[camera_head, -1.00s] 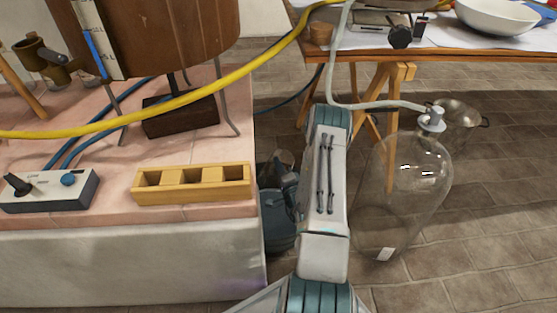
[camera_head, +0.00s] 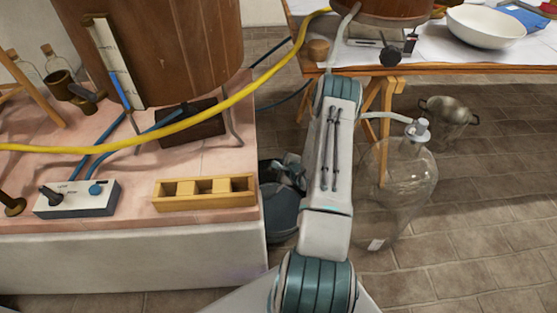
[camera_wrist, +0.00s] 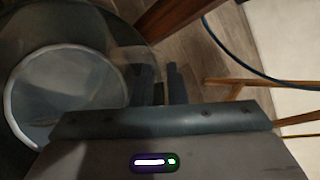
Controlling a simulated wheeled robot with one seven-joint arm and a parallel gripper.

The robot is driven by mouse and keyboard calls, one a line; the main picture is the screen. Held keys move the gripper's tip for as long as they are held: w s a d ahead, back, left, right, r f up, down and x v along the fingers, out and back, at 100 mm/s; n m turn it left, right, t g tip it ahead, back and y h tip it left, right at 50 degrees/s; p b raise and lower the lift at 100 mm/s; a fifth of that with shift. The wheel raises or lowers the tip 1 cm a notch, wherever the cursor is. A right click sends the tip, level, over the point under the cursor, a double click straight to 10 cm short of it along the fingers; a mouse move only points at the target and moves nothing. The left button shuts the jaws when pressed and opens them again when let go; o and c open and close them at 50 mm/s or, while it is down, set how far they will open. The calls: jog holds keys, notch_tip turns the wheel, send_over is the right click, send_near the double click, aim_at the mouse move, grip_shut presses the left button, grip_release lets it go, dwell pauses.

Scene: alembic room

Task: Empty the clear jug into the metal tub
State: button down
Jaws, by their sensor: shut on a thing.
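My gripper (camera_wrist: 162,85) is shut on the clear jug (camera_wrist: 130,55), whose see-through wall and pale round ring fill the left of the wrist view. In the head view my gripper (camera_head: 292,172) is small, dark and partly behind my arm; the jug is hard to make out there. It appears over a blue-grey bucket (camera_head: 281,212) beside the masonry bench. A metal tub (camera_head: 449,112) with side handles stands on the floor at the right, behind a large glass carboy. I cannot see the jug's contents or any pouring.
The glass carboy (camera_head: 398,190) stands on the floor right of my arm, with a hose at its neck. The bench (camera_head: 120,245) is at left; a trestle table (camera_head: 470,70) is behind. A yellow hose (camera_head: 215,105) crosses above the bench. Floor at right is open.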

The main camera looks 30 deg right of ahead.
jog(key=shift+r+m+g+y+p, duration=0.4)
jog(key=shift+m+g+y+p, duration=0.4)
jog(key=shift+g+y+p, duration=0.25)
jog(key=shift+r+m+g+y+p, duration=0.2)
jog(key=shift+m+g+y+p, duration=0.65)
jog(key=shift+p, duration=0.65)
jog(key=shift+g+y, duration=0.3)
jog(key=shift+y, duration=0.2)
